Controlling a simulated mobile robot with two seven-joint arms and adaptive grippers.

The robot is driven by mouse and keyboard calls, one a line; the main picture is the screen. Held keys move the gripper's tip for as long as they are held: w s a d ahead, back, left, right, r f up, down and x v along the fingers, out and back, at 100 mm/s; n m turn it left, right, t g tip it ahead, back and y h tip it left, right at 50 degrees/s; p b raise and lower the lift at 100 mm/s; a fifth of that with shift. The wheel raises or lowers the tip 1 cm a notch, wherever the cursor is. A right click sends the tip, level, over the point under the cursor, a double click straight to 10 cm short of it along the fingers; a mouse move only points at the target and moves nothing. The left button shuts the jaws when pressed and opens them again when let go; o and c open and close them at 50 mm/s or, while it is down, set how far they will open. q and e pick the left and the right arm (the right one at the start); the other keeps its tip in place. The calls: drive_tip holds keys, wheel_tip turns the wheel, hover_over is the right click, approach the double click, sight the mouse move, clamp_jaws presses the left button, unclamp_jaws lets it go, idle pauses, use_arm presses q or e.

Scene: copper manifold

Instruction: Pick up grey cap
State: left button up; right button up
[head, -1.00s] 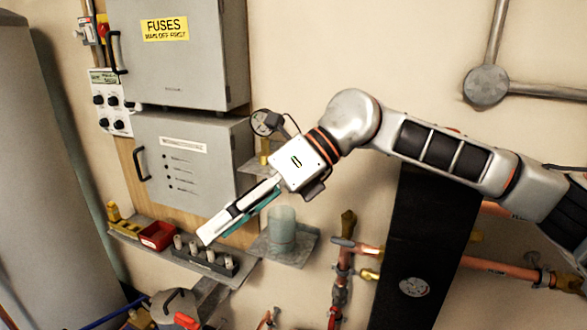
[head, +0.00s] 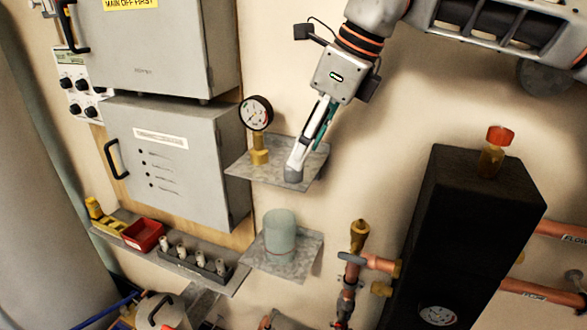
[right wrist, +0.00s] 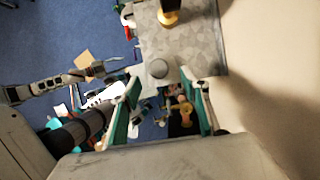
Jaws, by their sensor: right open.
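The grey cap (head: 293,175) is a small round piece on the upper metal shelf (head: 250,172), near its front edge. In the right wrist view the cap (right wrist: 157,69) shows from above, between and just beyond the fingertips. My right gripper (head: 300,162) points down at it and partly covers it in the head view. Its two teal-sided fingers (right wrist: 162,88) are apart, with nothing held. Whether a finger touches the cap is unclear. An arm that seems to be my left one shows small in the right wrist view; its gripper (right wrist: 97,70) is too small to judge.
A brass-based gauge (head: 257,115) stands left of the cap on the same shelf. A lower shelf holds a translucent greenish cylinder (head: 280,232). A grey cabinet (head: 180,165) is to the left; a black block with an orange-capped bottle (head: 495,150) is to the right.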

sight(293, 172)
drive_tip(key=x, duration=0.3)
drive_tip(key=shift+a+f, duration=0.25)
drive_tip(key=shift+a, duration=0.1)
drive_tip(key=shift+w+a+f, duration=0.1)
drive_tip(key=shift+f, duration=0.25)
drive_tip(key=c, duration=0.9)
use_arm(q)
drive_tip(key=shift+w+r, duration=0.6)
drive_tip(key=shift+r, duration=0.25)
drive_tip(key=shift+f, duration=0.1)
use_arm(e)
drive_tip(key=shift+r, duration=0.1)
